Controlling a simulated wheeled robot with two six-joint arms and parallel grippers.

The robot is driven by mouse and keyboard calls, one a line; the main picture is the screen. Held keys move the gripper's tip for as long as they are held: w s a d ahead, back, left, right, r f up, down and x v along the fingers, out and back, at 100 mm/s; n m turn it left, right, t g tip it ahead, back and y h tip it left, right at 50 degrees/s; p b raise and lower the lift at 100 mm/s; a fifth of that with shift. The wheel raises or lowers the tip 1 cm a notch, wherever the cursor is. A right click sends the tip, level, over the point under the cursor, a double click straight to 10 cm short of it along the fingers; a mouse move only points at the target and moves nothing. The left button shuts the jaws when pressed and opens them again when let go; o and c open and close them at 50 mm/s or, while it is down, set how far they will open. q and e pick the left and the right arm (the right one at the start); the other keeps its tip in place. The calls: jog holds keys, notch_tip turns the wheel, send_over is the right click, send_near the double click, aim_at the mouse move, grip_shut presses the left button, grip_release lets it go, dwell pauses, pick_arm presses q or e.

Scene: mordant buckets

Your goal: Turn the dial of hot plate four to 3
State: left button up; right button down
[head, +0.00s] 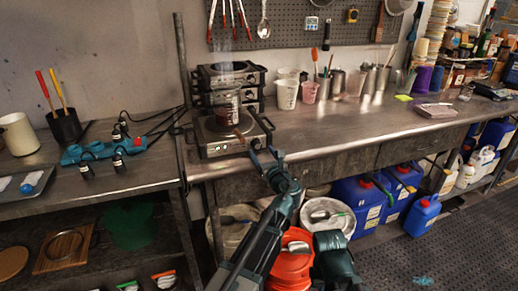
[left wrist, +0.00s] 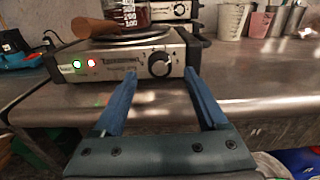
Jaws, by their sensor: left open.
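A silver hot plate (head: 214,146) stands at the left end of the steel bench. Its black dial (left wrist: 160,63) is on the right of the front panel, which also has a lit green light (left wrist: 77,65) and red light (left wrist: 91,63). I cannot read the dial's setting or a plate number. A glass vessel (head: 228,104) with dark liquid sits on top, its brown handle (left wrist: 92,27) pointing left in the left wrist view. My left gripper (left wrist: 160,77) is open in front of the panel, its fingertips on either side of the dial and slightly below it. My right gripper is not in view.
More hot plates (head: 228,76) are stacked behind. White and pink cups (head: 287,94) stand to the right on the bench (head: 310,122). A blue power strip (head: 104,150) with cables is on the left table. Buckets and blue canisters (head: 358,203) stand below.

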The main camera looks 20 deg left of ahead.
aim_at(258, 146)
pick_arm(q)
jog(key=shift+x, duration=1.9)
grip_shut()
